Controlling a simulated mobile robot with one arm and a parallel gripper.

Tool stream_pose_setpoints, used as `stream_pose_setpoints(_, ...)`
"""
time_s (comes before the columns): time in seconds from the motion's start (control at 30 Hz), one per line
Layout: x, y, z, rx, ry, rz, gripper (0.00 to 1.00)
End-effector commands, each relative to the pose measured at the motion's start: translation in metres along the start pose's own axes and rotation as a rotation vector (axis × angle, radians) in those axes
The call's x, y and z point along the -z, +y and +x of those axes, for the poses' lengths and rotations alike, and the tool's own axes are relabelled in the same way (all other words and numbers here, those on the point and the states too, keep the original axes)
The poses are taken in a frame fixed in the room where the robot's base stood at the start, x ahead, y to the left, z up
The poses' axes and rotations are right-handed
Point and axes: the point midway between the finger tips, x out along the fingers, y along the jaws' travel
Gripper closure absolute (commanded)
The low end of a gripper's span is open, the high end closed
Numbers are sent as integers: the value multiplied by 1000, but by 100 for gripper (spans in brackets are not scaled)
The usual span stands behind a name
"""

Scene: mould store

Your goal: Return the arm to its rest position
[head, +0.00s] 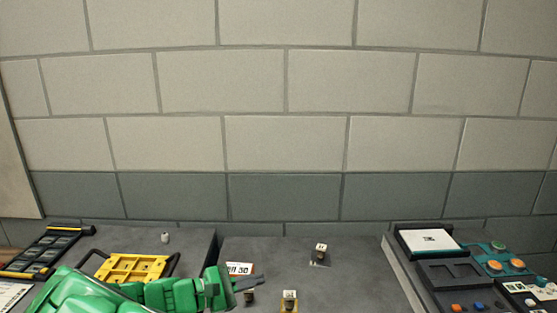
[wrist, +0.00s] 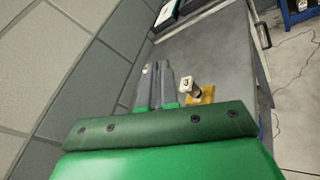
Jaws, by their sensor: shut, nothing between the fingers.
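My green arm (head: 160,293) reaches in from the lower left of the head view. My gripper (head: 258,282) points right above the grey worktop, its grey fingers together and empty. In the wrist view my gripper (wrist: 155,75) also shows its two fingers side by side with nothing held. A small white-topped piece (wrist: 190,85) on a yellow base stands to the right of the fingers there. A small piece (head: 249,297) shows just below the fingers in the head view, partly hidden.
A labelled piece (head: 289,297) stands at the front edge and another (head: 320,250) farther back. A white sign (head: 240,268) is behind my gripper. A yellow frame (head: 133,267) and black rack (head: 45,251) lie left; a control panel (head: 497,261) stands right. The worktop's middle right is clear.

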Motion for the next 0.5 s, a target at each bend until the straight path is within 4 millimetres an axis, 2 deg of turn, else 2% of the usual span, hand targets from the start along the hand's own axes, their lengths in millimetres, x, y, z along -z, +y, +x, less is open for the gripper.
stream_pose_setpoints(0.03, -13, -3, 13, 48, 3, 30, 100)
stream_pose_setpoints(0.2, -45, -21, 50, 203, 20, 126, 100)
stream_pose_setpoints(0.5, -95, -62, 95, 469, 53, 299, 100)
